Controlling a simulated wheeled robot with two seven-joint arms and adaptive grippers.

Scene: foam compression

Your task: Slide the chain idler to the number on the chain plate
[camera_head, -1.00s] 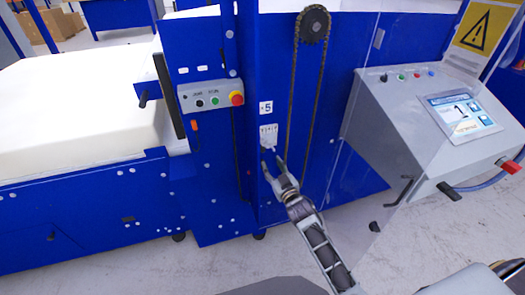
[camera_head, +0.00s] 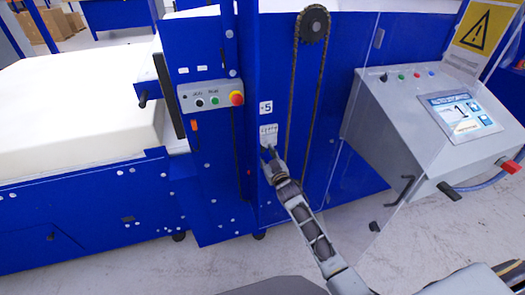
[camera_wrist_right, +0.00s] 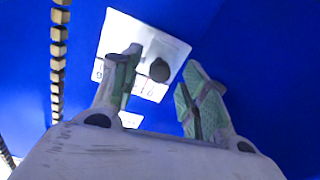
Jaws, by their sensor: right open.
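The chain plate (camera_head: 268,132) is a small white plate with marks along it, on the blue machine panel left of the chain; the marks are too small to read. It also shows in the right wrist view (camera_wrist_right: 115,45). A dark round knob (camera_wrist_right: 159,70), which looks like the chain idler, sits at the plate there. My right gripper (camera_head: 267,151) is at the plate's lower edge. In the wrist view its open fingers (camera_wrist_right: 163,62) lie on either side of the knob, with gaps visible. My left gripper is not in view.
A label reading 5 (camera_head: 266,107) sits above the plate. The chain (camera_head: 290,95) hangs from a sprocket (camera_head: 313,25) behind a clear panel. A control box with buttons (camera_head: 209,97) is at left, and a grey console (camera_head: 400,125) at right. White foam (camera_head: 70,110) lies far left.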

